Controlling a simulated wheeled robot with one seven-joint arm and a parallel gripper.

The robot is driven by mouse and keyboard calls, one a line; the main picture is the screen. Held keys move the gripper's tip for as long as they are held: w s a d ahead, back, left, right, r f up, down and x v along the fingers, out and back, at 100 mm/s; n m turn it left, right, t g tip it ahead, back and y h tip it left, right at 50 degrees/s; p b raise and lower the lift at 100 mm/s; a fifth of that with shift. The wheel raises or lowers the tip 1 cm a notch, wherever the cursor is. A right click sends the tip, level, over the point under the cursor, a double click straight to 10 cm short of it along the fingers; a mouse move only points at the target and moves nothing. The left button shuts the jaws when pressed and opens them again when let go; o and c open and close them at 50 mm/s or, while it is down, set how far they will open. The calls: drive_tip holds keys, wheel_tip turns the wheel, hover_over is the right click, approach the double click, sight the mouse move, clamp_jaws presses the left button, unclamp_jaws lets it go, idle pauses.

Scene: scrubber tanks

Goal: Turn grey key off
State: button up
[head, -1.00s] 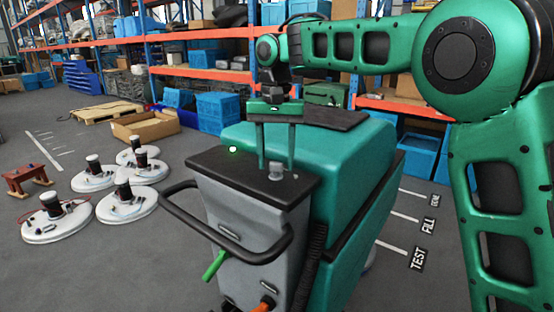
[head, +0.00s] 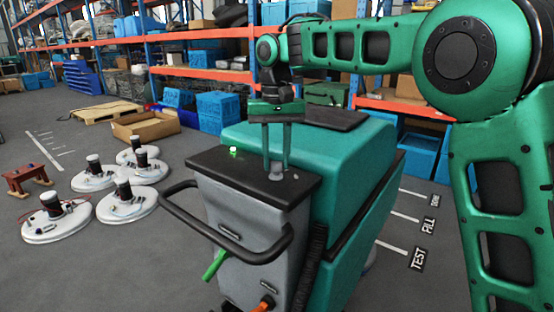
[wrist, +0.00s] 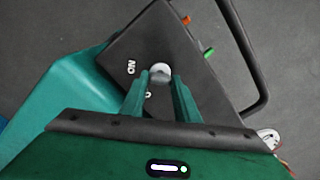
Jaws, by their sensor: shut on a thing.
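The grey key (head: 277,172) stands on the dark top panel (head: 235,172) of the green and grey scrubber machine. In the wrist view the key (wrist: 160,70) shows as a light round knob between my fingertips. My gripper (head: 277,163) points down, with a finger on each side of the key, shut on it. In the wrist view my gripper (wrist: 161,80) covers part of the panel.
A black handlebar (head: 225,240) curves out from the machine's front. Green (head: 215,264) and orange (head: 265,303) levers stick out below. Several white round scrubber heads (head: 125,200) lie on the floor at left. Shelves and blue crates (head: 218,110) stand behind.

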drive_tip(key=n, duration=0.5)
drive_tip(key=shift+n, duration=0.3)
drive_tip(key=shift+d+n, duration=0.1)
drive_tip(key=shift+n, duration=1.7)
drive_tip(key=o, duration=1)
drive_tip(key=shift+o, duration=0.2)
drive_tip(key=shift+r, duration=0.1)
wheel_tip(320, 180, up, 11)
drive_tip(key=shift+f, duration=0.2)
